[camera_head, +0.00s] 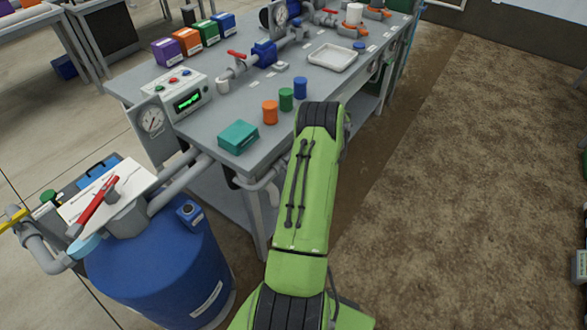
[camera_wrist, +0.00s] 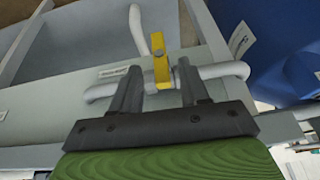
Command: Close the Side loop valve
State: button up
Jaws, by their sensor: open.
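In the wrist view, a valve with an upright yellow lever (camera_wrist: 160,63) sits on a light grey pipe (camera_wrist: 222,71) running across a grey panel. A small white label (camera_wrist: 113,72) is left of it; its text is too small to read, so I cannot confirm this is the Side loop valve. My gripper (camera_wrist: 159,77) is open, with one dark finger left of the lever and the other close to its right. I cannot tell whether either finger touches it. In the head view my green arm hides the gripper and this valve.
A grey bench (camera_head: 226,100) carries a teal box (camera_head: 238,137), several coloured jars and a control box (camera_head: 181,101). A blue drum (camera_head: 165,270) stands at lower left, with a red lever (camera_head: 96,207) above it. Another yellow lever (camera_head: 14,219) is at far left.

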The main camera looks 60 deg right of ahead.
jog(key=p+v, duration=0.1)
jog(key=v, duration=0.9)
jog(key=shift+p, duration=0.35)
jog(key=w+a+r+p, duration=0.1)
jog(key=w+a+r, duration=0.6)
jog(key=r, duration=0.2)
jog(key=w+a+r+p, duration=0.2)
jog(key=w+a+r, duration=0.4)
jog(key=a+r, duration=0.25)
jog(key=w+a+r+n+p, duration=0.1)
jog(key=w+a+r, duration=0.1)
jog(key=a+r, duration=0.75)
jog(key=s+a+r+p, duration=0.1)
jog(key=s+a+r, duration=0.1)
jog(key=a, duration=0.5)
jog(key=s+a+r+p, duration=0.1)
jog(key=s+a+r, duration=0.1)
jog(key=a, duration=0.5)
jog(key=s+a+r+t+p, duration=0.1)
jog(key=s+a+p, duration=0.1)
jog(key=s+a, duration=0.6)
jog(key=s, duration=0.3)
jog(key=shift+s+a+n, duration=0.3)
jog(key=shift+s+n, duration=0.05)
jog(key=shift+n, duration=0.05)
